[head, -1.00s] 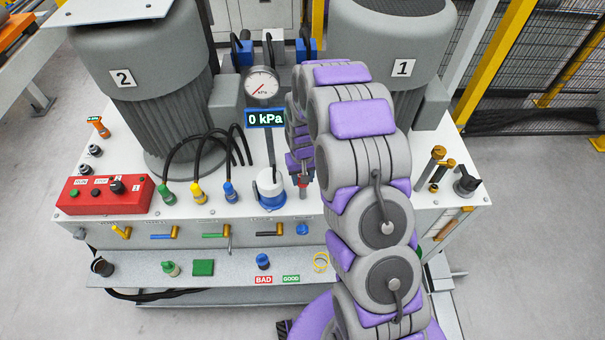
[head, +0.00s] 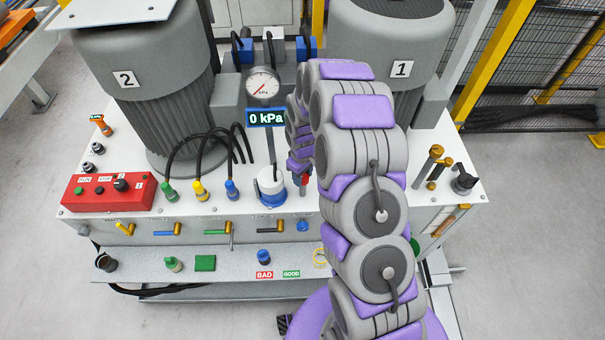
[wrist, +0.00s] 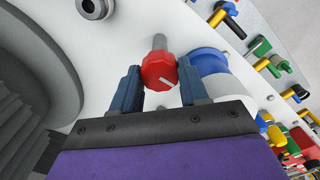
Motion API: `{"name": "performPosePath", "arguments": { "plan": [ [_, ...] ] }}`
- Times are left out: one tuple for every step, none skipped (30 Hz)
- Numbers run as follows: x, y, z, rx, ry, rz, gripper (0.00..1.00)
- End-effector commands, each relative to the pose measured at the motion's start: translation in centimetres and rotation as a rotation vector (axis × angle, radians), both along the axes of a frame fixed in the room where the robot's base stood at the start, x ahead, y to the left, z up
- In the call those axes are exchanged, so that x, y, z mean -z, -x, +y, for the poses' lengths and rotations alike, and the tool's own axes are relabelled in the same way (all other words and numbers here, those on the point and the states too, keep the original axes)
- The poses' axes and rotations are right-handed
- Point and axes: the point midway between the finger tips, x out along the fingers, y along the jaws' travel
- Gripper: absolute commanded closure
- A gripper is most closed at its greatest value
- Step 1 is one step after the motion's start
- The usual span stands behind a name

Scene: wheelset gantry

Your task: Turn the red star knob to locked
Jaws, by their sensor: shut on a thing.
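The red star knob (wrist: 159,72) sits on a grey stem on the white top plate and has a white mark on its face. My gripper (wrist: 160,76) is shut on it, one blue finger on each side. The white mark runs slantwise in the wrist view. No locked label is readable there. In the head view the red knob (head: 306,180) is a small patch below my gripper (head: 302,170), largely hidden by my arm.
A blue and white cylinder (head: 269,187) stands just left of the knob. Motor 1 (head: 425,50) rises behind my arm and motor 2 (head: 145,90) at the left. A gauge (head: 262,85) stands above a 0 kPa display (head: 266,118). Valve levers (head: 217,231) line the front.

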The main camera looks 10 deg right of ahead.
Motion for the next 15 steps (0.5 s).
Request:
{"name": "performPosePath", "arguments": {
  "plan": [
    [-0.15,-0.28,0.01,-0.004,0.000,-0.009,0.87],
    [-0.15,-0.29,0.00,-0.005,0.000,-0.009,0.87],
    [-0.14,-0.29,0.00,-0.006,0.000,-0.009,0.87],
    [-0.13,-0.27,0.01,-0.006,0.000,-0.009,0.87],
    [-0.13,-0.27,0.01,-0.007,0.000,-0.009,0.87],
    [-0.13,-0.27,0.00,-0.007,0.000,-0.009,0.87],
    [-0.13,-0.26,0.01,-0.007,0.001,-0.008,0.87],
    [-0.13,-0.26,0.01,-0.007,0.001,-0.008,0.87],
    [-0.13,-0.25,0.00,-0.006,0.001,-0.008,0.87],
    [-0.13,-0.25,0.00,-0.006,0.001,-0.008,0.87],
    [-0.12,-0.25,0.00,-0.006,0.001,-0.008,0.87],
    [-0.11,-0.24,0.01,-0.006,0.000,-0.007,0.87],
    [-0.11,-0.24,0.01,-0.006,0.000,-0.007,0.53],
    [-0.11,-0.23,0.00,-0.006,0.000,-0.006,0.50],
    [-0.09,-0.19,0.00,-0.006,0.000,-0.006,0.47]
  ]
}}
